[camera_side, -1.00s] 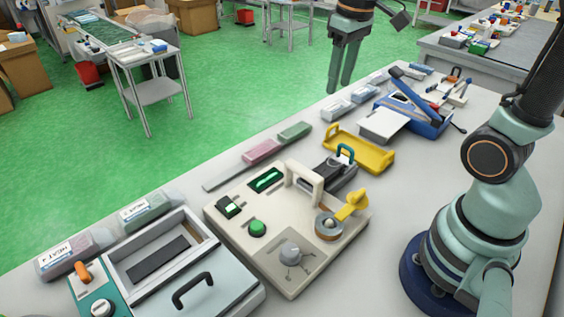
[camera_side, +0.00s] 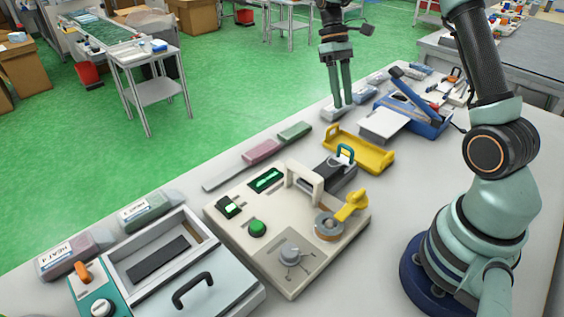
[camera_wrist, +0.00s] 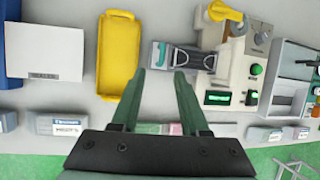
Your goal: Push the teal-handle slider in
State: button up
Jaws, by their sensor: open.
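The slider is a dark block (camera_side: 335,175) with a teal loop handle (camera_side: 346,154), at the back right side of the cream machine (camera_side: 235,205). It sticks out from the machine beside a cream arch (camera_side: 303,183). In the wrist view the slider (camera_wrist: 194,58) lies just ahead of the fingers, its teal handle (camera_wrist: 162,54) facing the yellow tray. My gripper (camera_side: 342,104) hangs above the table's far edge, behind the yellow tray, apart from the slider. In the wrist view its two fingers (camera_wrist: 160,72) are spread with nothing between them.
The yellow tray (camera_side: 333,137) sits close to the slider's handle end. A blue machine with a raised lever (camera_side: 425,118) stands behind it. A teal and grey box (camera_side: 205,280) stands front left.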

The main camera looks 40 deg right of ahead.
send_over(343, 157)
notch_tip(343, 157, down, 10)
jog(key=shift+s+a+r, duration=0.1)
jog(key=shift+r, duration=0.05)
grip_shut()
dwell(1.4)
